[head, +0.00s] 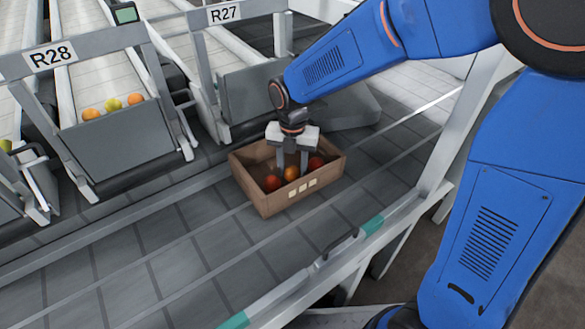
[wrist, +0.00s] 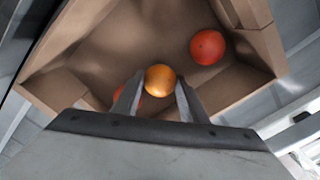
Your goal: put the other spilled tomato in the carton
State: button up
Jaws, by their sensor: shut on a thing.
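The brown carton (head: 266,203) stands on the grey conveyor, and its inside fills much of the wrist view (wrist: 110,52). My gripper (head: 292,170) reaches down into the carton and is shut on an orange tomato (wrist: 160,80). This tomato also shows between the fingers in the head view (head: 291,174). A red tomato (wrist: 207,47) lies in the carton at the right. Another red tomato (head: 272,183) lies at the carton's left side and is partly hidden by a finger in the wrist view. Whether the held tomato touches the carton floor I cannot tell.
Lane R28 (head: 115,135) ends in a grey chute with several orange and yellow-green tomatoes (head: 113,105). The R27 chute (head: 245,95) stands just behind the carton. A rail with green ends (head: 290,282) runs along the near side. The belt left of the carton is clear.

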jog(key=shift+f, duration=0.45)
jog(key=o, duration=0.8)
jog(key=shift+c, duration=1.3)
jog(key=shift+r, duration=0.1)
jog(key=shift+r, duration=3.4)
